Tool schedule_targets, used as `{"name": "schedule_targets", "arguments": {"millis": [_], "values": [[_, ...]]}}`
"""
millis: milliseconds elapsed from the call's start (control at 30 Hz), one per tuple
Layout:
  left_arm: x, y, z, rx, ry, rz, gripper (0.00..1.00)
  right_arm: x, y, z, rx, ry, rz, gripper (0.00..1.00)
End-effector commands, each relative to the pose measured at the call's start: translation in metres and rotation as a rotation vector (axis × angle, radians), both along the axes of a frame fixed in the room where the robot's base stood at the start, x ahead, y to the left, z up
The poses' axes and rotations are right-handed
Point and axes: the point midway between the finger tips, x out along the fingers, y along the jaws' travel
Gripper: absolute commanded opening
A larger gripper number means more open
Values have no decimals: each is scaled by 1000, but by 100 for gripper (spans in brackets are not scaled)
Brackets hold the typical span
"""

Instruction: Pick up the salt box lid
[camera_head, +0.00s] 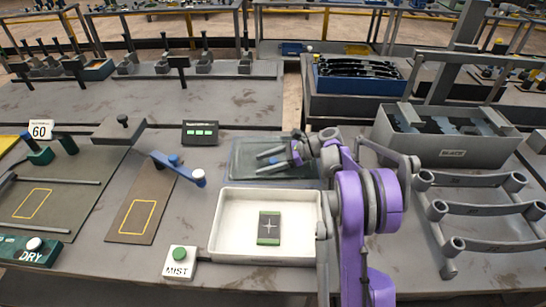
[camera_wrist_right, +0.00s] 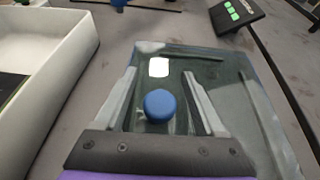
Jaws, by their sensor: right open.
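The salt box lid appears to be the dark, see-through glass-like cover (camera_head: 242,167) behind the white tray, with a round blue knob (camera_wrist_right: 160,104) on top. It also fills the middle of the right wrist view (camera_wrist_right: 250,105). My right gripper (camera_head: 257,163) is open above the lid. In the right wrist view its two fingers (camera_wrist_right: 162,74) lie on either side of the blue knob, with gaps visible between knob and fingers. Whether the fingertips touch the lid, I cannot tell. My arm hides the lid's right part in the head view. My left gripper is not in view.
A white tray (camera_head: 230,255) holding a dark green-edged block (camera_head: 269,228) stands in front of the lid. A display with green lights (camera_head: 200,132) stands behind left. A MIST button box (camera_head: 180,262), a blue-handled lever (camera_head: 178,168) and a grey bin (camera_head: 450,150) stand around.

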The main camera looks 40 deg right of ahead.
Motion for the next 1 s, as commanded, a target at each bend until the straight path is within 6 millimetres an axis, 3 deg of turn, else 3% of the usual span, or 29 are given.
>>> {"name": "schedule_targets", "arguments": {"millis": [200, 600, 1000], "values": [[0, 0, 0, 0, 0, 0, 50, 1, 0, -1, 0, 0, -1, 70], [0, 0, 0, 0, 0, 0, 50, 0, 0, 0, 0, 0, -1, 0], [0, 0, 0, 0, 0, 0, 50, 0, 0, 0, 0, 0, -1, 0]]}}
